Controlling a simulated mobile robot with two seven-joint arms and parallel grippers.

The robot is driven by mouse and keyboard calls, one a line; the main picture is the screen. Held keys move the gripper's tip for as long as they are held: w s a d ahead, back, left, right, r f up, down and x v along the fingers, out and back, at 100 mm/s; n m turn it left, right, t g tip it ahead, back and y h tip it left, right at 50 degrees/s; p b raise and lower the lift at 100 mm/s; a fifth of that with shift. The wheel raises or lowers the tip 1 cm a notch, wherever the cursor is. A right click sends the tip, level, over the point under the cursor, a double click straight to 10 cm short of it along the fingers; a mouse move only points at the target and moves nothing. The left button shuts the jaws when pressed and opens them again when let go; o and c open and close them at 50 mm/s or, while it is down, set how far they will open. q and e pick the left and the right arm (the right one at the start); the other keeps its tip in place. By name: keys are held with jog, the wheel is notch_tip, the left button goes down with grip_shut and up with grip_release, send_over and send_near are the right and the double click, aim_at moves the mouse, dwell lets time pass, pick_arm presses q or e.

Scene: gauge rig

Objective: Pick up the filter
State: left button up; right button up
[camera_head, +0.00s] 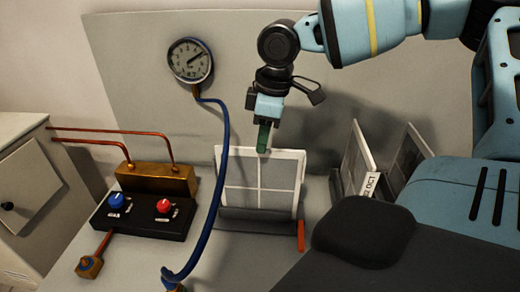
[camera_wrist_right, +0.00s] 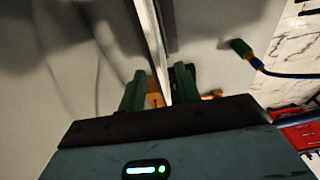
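The filter (camera_head: 275,198), a pale square panel with a white frame and cross bars, stands upright in a dark holder near the middle of the head view. My right gripper (camera_head: 263,147) comes down from above at its top edge. In the right wrist view, the green fingers of this gripper (camera_wrist_right: 159,90) stand apart on either side of the panel's thin edge (camera_wrist_right: 158,55). A gap shows between the left finger and the panel, so the gripper is open around the edge. My left gripper is not in view.
Two more upright panels (camera_head: 357,165) stand to the right, one with a label. A blue hose (camera_head: 222,160) hangs from the gauge (camera_head: 190,61) just left of the filter. A black control box (camera_head: 143,213) with blue and red knobs sits further left. An orange-red piece (camera_head: 301,236) is at the filter's right.

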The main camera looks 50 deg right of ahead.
jog(key=f, duration=0.4)
jog(key=shift+w+a+f, duration=0.1)
jog(key=shift+w+f, duration=0.3)
jog(key=shift+c, duration=0.3)
grip_shut()
